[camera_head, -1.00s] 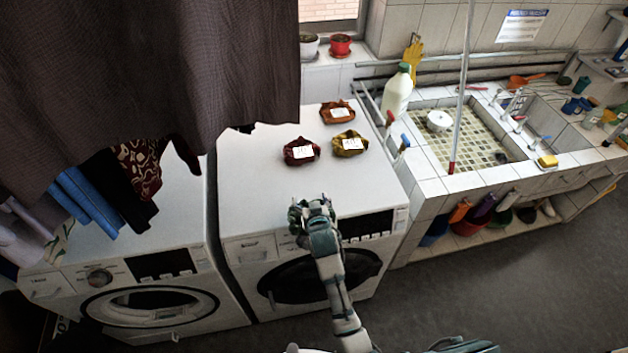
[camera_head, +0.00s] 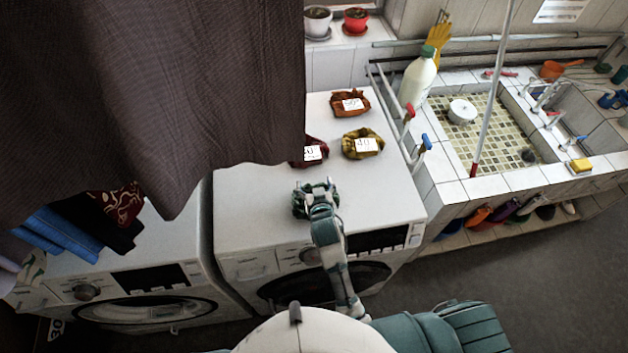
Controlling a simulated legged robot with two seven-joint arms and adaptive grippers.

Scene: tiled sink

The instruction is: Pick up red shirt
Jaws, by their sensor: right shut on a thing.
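A dark red folded shirt (camera_head: 315,143) with a white label lies on the right washing machine's white top. The hanging dark curtain hides its left part. An orange-brown bundle (camera_head: 350,102) and an olive-yellow bundle (camera_head: 362,145), each with a white label, lie behind it and to its right. My right gripper (camera_head: 317,188) is over the front part of the machine top, in front of the red shirt and apart from it. It is shut on a small dark green bundle (camera_head: 301,202), mostly hidden by the fingers. My left gripper is not in view.
The dark curtain (camera_head: 150,80) covers the upper left. Dark and blue clothes (camera_head: 62,232) hang over the left washing machine (camera_head: 165,240). A white bottle (camera_head: 417,80) and tap handles stand right of the machine top, beside the tiled sink (camera_head: 490,145).

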